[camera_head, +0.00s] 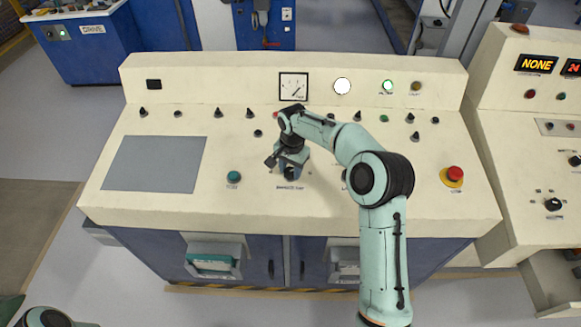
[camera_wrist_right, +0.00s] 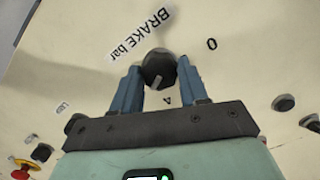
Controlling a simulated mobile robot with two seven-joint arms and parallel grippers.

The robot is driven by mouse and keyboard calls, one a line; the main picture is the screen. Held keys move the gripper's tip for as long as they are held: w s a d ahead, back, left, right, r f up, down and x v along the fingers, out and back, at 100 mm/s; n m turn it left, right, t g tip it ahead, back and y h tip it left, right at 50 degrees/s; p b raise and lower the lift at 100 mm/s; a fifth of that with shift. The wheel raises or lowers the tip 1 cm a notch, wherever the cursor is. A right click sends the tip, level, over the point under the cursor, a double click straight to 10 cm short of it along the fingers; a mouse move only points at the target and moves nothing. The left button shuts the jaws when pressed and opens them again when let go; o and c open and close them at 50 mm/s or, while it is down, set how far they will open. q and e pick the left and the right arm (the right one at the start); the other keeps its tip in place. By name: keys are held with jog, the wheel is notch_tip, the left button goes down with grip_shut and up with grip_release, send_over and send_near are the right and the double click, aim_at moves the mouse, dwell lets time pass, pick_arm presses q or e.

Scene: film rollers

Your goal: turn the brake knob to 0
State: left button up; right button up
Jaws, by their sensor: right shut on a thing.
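The brake knob (camera_wrist_right: 158,70) is dark and round with a pale pointer mark. It sits on the cream console panel beside the printed words "BRAKE bar", with a 0 at upper right and a 4 below it in the wrist view. The pointer mark is on the knob's side nearer the 4, away from the 0. My right gripper (camera_wrist_right: 158,80) is shut on the knob, one blue finger on each side. In the head view my right gripper (camera_head: 289,170) reaches down to the panel's middle front, largely covering the knob. My left gripper is out of view.
A green button (camera_head: 233,176) lies left of the gripper. A red emergency button (camera_head: 455,174) on a yellow base is at the right. Small black knobs line the back of the panel, below a dial gauge (camera_head: 293,86). A flat grey plate (camera_head: 153,164) covers the left.

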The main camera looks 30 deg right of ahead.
jog(key=n+p, duration=0.1)
jog(key=n, duration=0.1)
jog(key=shift+w+r+n, duration=0.1)
jog(key=shift+r+n, duration=0.05)
jog(key=shift+n, duration=0.25)
jog(key=n, duration=0.2)
jog(key=shift+n+p, duration=0.4)
jog(key=shift+n, duration=0.8)
jog(key=n, duration=0.2)
jog(key=shift+n+g+h, duration=0.3)
jog(key=shift+n, duration=0.1)
jog(key=n, duration=0.4)
jog(key=shift+n, duration=0.3)
jog(key=n, duration=0.4)
jog(key=shift+a+n+h, duration=0.1)
jog(key=shift+n+h, duration=0.2)
jog(key=shift+h, duration=0.1)
jog(key=n, duration=0.4)
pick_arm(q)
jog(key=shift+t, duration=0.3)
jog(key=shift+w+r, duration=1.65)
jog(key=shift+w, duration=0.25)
pick_arm(e)
jog(key=shift+n+t, duration=0.5)
jog(key=shift+n, duration=1.9)
